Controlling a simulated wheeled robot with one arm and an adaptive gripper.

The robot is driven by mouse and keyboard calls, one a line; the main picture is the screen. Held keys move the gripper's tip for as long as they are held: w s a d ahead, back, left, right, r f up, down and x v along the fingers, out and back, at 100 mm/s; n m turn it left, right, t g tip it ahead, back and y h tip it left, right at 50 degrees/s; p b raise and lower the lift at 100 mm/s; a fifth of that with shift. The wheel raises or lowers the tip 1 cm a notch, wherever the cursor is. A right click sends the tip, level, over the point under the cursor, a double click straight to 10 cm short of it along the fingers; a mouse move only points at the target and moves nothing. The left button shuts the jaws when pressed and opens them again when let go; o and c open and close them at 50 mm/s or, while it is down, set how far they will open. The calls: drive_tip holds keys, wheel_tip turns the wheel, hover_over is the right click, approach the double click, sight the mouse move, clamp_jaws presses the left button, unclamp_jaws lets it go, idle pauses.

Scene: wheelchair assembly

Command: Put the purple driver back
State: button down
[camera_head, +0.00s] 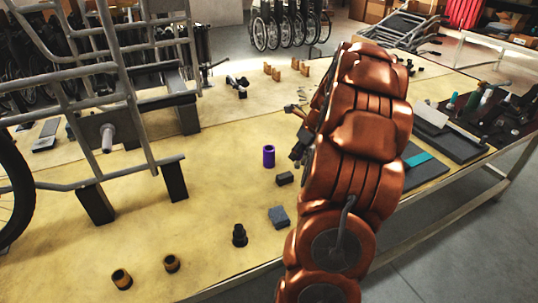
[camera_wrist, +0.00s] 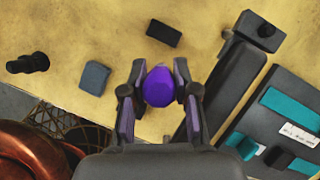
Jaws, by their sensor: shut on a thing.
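In the wrist view my gripper (camera_wrist: 160,92) is shut on the purple driver (camera_wrist: 159,86), whose rounded purple end shows between the two fingers. The rest of the driver is hidden, and I cannot tell its height above the table. In the head view my orange arm hides the driver and most of the gripper. A separate purple cylinder (camera_head: 268,156) stands upright on the yellow tabletop (camera_head: 225,200), left of my arm.
Near my gripper are a black block (camera_wrist: 163,33), a grey-blue block (camera_wrist: 94,77) and a black stepped part (camera_wrist: 28,64). A dark tray with teal pieces (camera_wrist: 285,108) lies at right. A wheelchair frame (camera_head: 125,85) stands at left.

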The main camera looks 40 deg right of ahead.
drive_tip(key=shift+w+d+f+p, duration=0.45)
drive_tip(key=shift+w+f+p, duration=0.45)
drive_tip(key=shift+w, duration=1.75)
drive_tip(key=shift+w+d+f+p, duration=0.55)
drive_tip(key=shift+w+p, duration=0.55)
drive_tip(key=shift+w, duration=1.5)
drive_tip(key=shift+w+d+f+p, duration=0.3)
drive_tip(key=shift+w+f+p, duration=0.65)
drive_tip(key=shift+w, duration=1.7)
drive_tip(key=c, duration=0.9)
unclamp_jaws()
drive_tip(key=shift+f+b, duration=0.25)
drive_tip(key=shift+b, duration=0.4)
